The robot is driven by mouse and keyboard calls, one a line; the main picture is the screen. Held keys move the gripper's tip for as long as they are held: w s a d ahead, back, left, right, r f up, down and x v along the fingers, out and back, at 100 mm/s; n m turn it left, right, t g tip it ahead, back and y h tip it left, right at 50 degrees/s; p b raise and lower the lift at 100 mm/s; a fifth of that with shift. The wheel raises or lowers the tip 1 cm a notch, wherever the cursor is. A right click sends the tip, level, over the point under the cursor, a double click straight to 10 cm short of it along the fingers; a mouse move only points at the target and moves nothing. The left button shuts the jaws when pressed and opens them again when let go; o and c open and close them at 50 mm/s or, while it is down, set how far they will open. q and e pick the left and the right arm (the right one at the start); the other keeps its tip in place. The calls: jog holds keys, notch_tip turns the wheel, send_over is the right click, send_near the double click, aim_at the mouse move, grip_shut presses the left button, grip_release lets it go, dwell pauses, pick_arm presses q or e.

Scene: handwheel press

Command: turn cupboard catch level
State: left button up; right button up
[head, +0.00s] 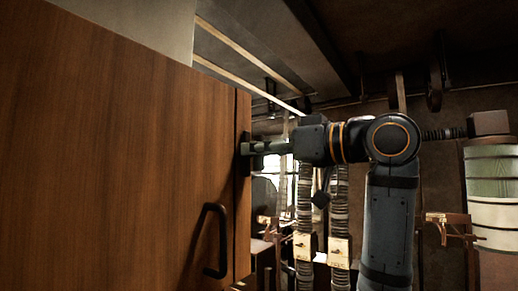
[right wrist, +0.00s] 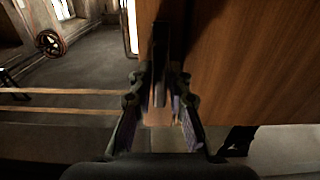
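The cupboard (head: 110,140) fills the left of the head view as a tall brown wooden door; its wood also fills the right of the right wrist view (right wrist: 255,65). A small dark catch (head: 245,151) sits near its right edge, above the black handle. My right gripper (head: 262,147) reaches in from the right, its fingertips at the catch. In the right wrist view its fingers (right wrist: 161,85) stand on either side of a dark narrow shape in front of the door edge. I cannot tell whether they press on it, nor the catch's exact angle. My left gripper is out of view.
A black bar handle (head: 209,241) stands out from the door below the catch. Ribbed columns (head: 303,215) and a pale green and cream drum (head: 492,190) stand behind and right of my right arm. A handwheel (right wrist: 50,42) shows in the right wrist view.

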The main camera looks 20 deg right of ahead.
grip_shut()
jog(key=shift+m, duration=0.3)
jog(key=shift+f+m+b, duration=0.15)
jog(key=shift+m+b, duration=0.6)
jog(key=shift+m, duration=0.25)
jog(key=m+b, duration=0.1)
jog(key=m, duration=0.2)
jog(key=m+b, duration=0.2)
jog(key=m, duration=0.1)
jog(key=shift+w+d+f, duration=0.1)
jog(key=shift+d+f, duration=0.05)
jog(key=m+b, duration=0.3)
jog(key=m, duration=0.2)
jog(key=shift+w+d+f+m, duration=0.1)
jog(key=shift+m, duration=0.2)
jog(key=shift+m+b, duration=1.2)
jog(key=shift+m, duration=0.6)
